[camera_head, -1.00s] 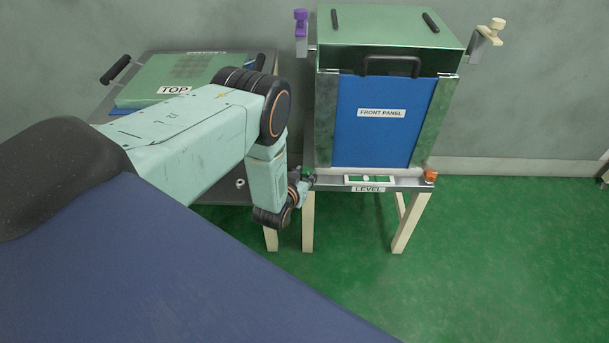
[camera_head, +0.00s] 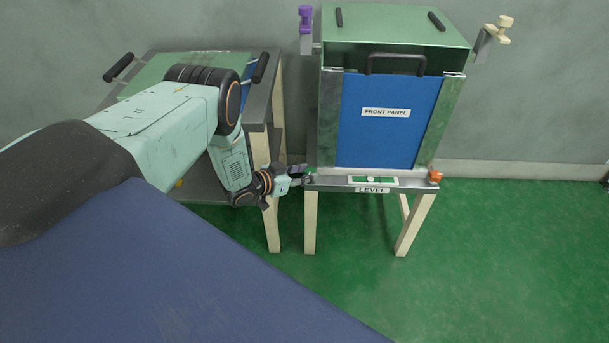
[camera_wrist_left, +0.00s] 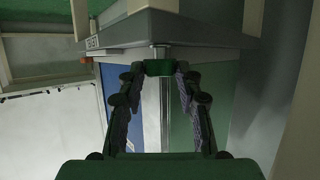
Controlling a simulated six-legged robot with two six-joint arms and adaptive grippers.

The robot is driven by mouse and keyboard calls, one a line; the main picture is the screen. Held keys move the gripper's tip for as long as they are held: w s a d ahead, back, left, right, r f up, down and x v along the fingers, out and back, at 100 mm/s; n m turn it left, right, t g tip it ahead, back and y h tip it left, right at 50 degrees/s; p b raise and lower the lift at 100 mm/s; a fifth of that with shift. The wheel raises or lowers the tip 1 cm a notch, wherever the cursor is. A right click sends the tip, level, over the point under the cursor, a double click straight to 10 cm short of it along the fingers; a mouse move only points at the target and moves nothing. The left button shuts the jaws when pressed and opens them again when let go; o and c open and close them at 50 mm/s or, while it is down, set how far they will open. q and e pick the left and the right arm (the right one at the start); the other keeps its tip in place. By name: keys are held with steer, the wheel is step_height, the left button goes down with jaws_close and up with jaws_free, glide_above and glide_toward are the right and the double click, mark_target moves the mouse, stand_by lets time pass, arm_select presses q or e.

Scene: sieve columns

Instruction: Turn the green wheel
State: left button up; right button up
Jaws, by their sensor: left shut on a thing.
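The green wheel (camera_wrist_left: 158,68) sits below a grey shelf edge in the left wrist view, between my two fingertips. My left gripper (camera_wrist_left: 155,73) is shut on it, one dark finger on each side. In the head view my left gripper (camera_head: 306,176) is at the left front corner of the stand, and the wheel is mostly hidden there. The level (camera_head: 385,182), a green strip with a white bubble mark, lies on the stand's front ledge above the LEVEL label (camera_head: 372,190). My right gripper is not in view.
The stand holds a green-topped box with a blue front panel (camera_head: 385,135). An orange wheel (camera_head: 435,176) is at the right front corner. A purple knob (camera_head: 305,14) and a cream knob (camera_head: 504,22) are up high. A side table (camera_head: 262,105) stands left. Green floor is free at right.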

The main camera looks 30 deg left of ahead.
arm_select(q)
steer(key=shift+s, duration=0.1)
stand_by(0.4)
steer(key=o, duration=1.2)
steer(key=shift+c, duration=0.2)
steer(key=v, duration=1.2)
steer(key=shift+a, duration=0.15)
